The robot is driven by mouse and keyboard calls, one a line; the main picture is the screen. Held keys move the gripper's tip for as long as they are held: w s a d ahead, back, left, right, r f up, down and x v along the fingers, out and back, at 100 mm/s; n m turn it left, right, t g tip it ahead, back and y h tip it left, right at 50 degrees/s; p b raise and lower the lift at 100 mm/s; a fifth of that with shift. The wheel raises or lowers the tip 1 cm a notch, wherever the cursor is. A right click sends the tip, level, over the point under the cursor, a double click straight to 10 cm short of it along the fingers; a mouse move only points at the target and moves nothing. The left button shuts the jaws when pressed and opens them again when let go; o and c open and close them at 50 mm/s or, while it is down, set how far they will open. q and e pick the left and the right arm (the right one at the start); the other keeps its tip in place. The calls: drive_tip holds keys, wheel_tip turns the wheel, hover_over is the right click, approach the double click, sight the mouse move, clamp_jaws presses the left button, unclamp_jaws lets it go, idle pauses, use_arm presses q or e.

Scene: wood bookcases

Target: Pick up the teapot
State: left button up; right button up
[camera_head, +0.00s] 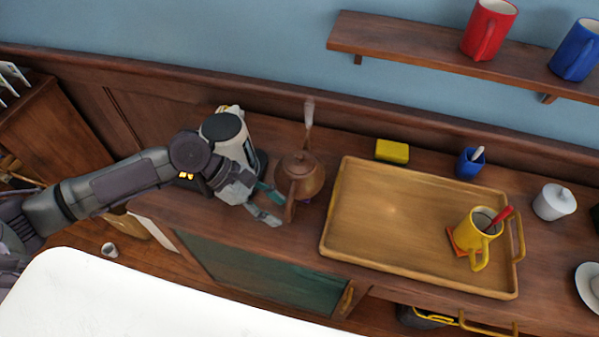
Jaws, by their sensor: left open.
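A brown teapot (302,172) stands on the wooden sideboard top, just left of the tray, with a thin wisp like steam above it. My left gripper (269,204) comes in from the left at the teapot's left front side. Its fingers are apart, with teal pads showing, and their tips are close to the teapot's front part. I cannot tell whether they touch it. My right gripper does not show.
A wooden tray (385,215) holds a yellow mug (478,232) with a red spoon. A yellow sponge (392,151), blue cup (469,163) and white lidded pot (554,202) stand further right. A shelf (430,49) overhangs.

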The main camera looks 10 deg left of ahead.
sight(288, 216)
use_arm(q)
drive_tip(key=x, duration=0.4)
drive_tip(key=shift+d+f, duration=0.25)
drive_tip(key=shift+c, duration=0.4)
clamp_jaws()
drive_tip(key=shift+r, duration=0.15)
